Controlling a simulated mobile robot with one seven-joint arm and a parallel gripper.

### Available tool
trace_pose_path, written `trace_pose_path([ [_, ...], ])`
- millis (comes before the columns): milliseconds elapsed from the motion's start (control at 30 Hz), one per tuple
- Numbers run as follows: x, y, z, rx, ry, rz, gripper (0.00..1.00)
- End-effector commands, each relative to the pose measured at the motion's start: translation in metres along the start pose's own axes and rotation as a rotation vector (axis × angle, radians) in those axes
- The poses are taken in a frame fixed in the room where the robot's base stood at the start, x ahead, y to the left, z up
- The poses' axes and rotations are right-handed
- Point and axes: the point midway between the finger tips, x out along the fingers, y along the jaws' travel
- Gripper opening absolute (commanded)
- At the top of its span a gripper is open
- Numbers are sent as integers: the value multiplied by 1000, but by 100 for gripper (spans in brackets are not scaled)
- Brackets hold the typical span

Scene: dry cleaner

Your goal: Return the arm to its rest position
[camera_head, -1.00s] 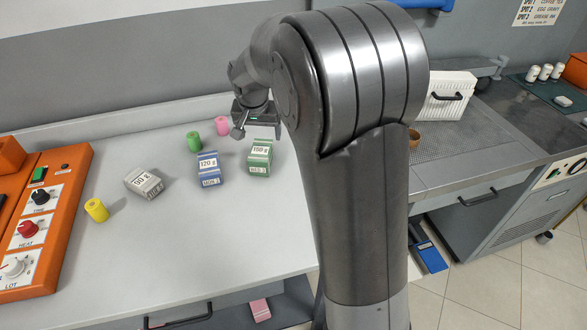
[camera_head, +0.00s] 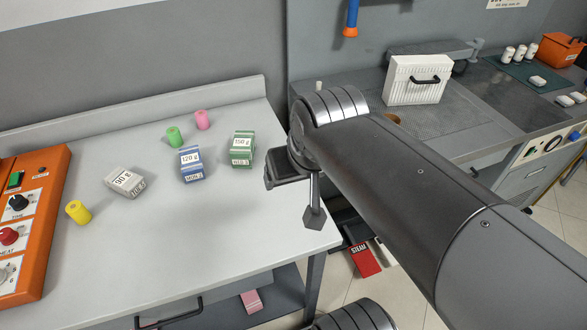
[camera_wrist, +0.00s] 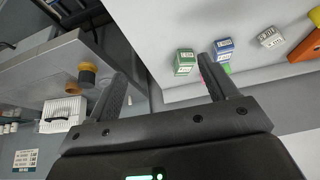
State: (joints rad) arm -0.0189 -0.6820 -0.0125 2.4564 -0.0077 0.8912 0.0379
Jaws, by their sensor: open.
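My arm (camera_head: 420,190) reaches in from the lower right in the head view, and its wrist end hangs by the right edge of the white table (camera_head: 190,255). My gripper (camera_wrist: 165,72) shows in the wrist view with its two fingers wide apart and nothing between them. In the head view its fingers are not clear. The green 150 g box (camera_head: 242,149), blue 120 g box (camera_head: 191,164) and grey 90 g box (camera_head: 125,182) stand on the table, left of the wrist and apart from it.
Pink (camera_head: 202,120), green (camera_head: 174,136) and yellow (camera_head: 78,211) cylinders stand on the table. An orange control panel (camera_head: 50,215) is at left. Right of the table, a metal counter (camera_head: 450,135) carries a white ribbed case (camera_head: 417,80). A red box (camera_head: 363,260) lies low beside the table.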

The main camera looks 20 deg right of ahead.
Motion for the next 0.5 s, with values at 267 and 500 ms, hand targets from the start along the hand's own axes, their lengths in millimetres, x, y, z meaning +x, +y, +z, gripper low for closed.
trace_pose_path([
  [267,-4,1,21,-30,16,6,78],
  [500,-4,1,20,-29,16,5,78],
])
